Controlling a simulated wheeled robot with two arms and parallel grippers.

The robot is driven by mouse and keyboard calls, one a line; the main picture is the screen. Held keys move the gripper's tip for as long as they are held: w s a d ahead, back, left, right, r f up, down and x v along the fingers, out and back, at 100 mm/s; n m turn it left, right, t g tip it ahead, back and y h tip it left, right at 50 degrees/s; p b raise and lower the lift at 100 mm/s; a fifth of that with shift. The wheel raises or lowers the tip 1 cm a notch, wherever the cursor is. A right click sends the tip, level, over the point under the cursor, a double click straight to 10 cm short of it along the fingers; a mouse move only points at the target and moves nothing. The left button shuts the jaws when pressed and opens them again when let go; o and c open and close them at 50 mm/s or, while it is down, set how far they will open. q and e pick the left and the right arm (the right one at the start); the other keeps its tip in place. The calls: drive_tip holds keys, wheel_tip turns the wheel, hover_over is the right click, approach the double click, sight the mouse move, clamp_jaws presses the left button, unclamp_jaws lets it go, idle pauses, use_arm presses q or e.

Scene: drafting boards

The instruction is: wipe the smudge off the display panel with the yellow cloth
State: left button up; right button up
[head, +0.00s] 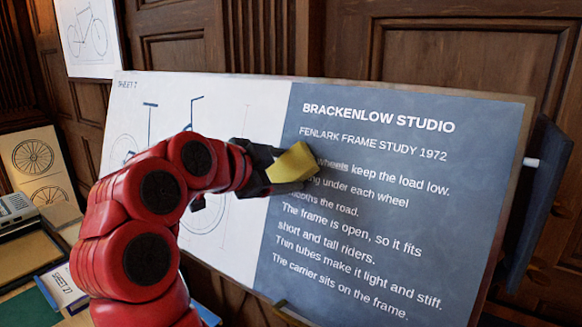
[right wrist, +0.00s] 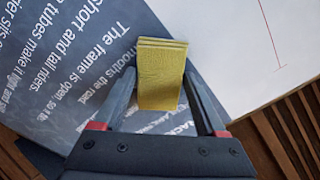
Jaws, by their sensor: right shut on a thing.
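The display panel (head: 400,225) is a large tilted board with a white bicycle drawing at left and white text on blue-grey at right. My right gripper (head: 281,170) is shut on the folded yellow cloth (head: 294,163), at the left edge of the text. In the right wrist view the cloth (right wrist: 161,75) sits between both fingers, over the blue-grey part of the panel (right wrist: 85,75). I cannot tell whether the cloth touches the surface. The cloth and gripper hide the starts of some text lines. I cannot make out the smudge clearly. My left gripper is out of view.
Behind the panel is a dark wood-panelled wall (head: 450,55). A small ledge peg (head: 290,312) shows at the panel's lower edge. At lower left are a wheel drawing (head: 32,157), a grey device (head: 16,212) and a "Sheet 27" card (head: 63,290).

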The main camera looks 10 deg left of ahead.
drive_tip(key=shift+w+a, duration=0.3)
drive_tip(key=shift+a, duration=0.35)
drive_tip(key=shift+s+a, duration=0.1)
drive_tip(key=shift+s+a, duration=0.1)
drive_tip(key=shift+s, duration=0.1)
drive_tip(key=b+v, duration=0.1)
drive_tip(key=v, duration=0.3)
drive_tip(key=shift+s+a+r, duration=0.15)
drive_tip(key=shift+s+r, duration=0.1)
drive_tip(key=shift+s, duration=0.2)
drive_tip(key=shift+s, duration=0.2)
